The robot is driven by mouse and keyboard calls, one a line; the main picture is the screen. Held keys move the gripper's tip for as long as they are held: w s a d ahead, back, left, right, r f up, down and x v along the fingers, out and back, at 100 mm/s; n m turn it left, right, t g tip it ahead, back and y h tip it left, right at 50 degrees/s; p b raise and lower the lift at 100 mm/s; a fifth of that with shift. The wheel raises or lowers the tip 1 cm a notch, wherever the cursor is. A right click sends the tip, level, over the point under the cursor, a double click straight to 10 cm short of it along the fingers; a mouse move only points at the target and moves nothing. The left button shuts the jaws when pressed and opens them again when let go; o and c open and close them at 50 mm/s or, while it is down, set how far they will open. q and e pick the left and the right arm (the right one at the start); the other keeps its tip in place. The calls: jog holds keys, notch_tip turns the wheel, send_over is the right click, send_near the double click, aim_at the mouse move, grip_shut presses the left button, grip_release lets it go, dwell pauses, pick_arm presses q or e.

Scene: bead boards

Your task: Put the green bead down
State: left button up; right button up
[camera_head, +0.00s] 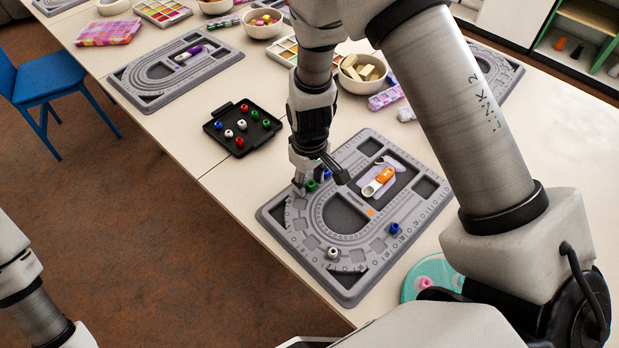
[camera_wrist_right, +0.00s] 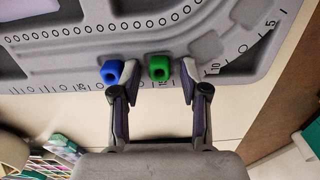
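The green bead (camera_wrist_right: 158,68) sits on the grey bead board (camera_wrist_right: 60,50), near the board's ruler edge. My right gripper (camera_wrist_right: 158,78) is open around it, with a visible gap between the bead and each finger. A blue bead (camera_wrist_right: 111,71) sits just outside the left finger in the wrist view. In the head view my right gripper (camera_head: 320,181) is over the board's upper left part, with the green bead (camera_head: 311,185) and the blue bead (camera_head: 327,173) partly hidden by it. Of my left arm only a link shows, at the lower left; its gripper is out of view.
Another blue bead (camera_head: 394,228) and a white bead (camera_head: 333,253) sit on the board. An orange-and-white tool (camera_head: 378,181) lies in its middle. A black tray (camera_head: 220,124) with several beads stands to the left. A bowl (camera_head: 361,73) stands behind.

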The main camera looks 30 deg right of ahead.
aim_at(309, 183)
jog(key=shift+r, duration=0.1)
notch_tip(309, 183, up, 12)
jog(key=shift+r+p, duration=0.25)
jog(key=shift+p, duration=0.15)
dwell(0.3)
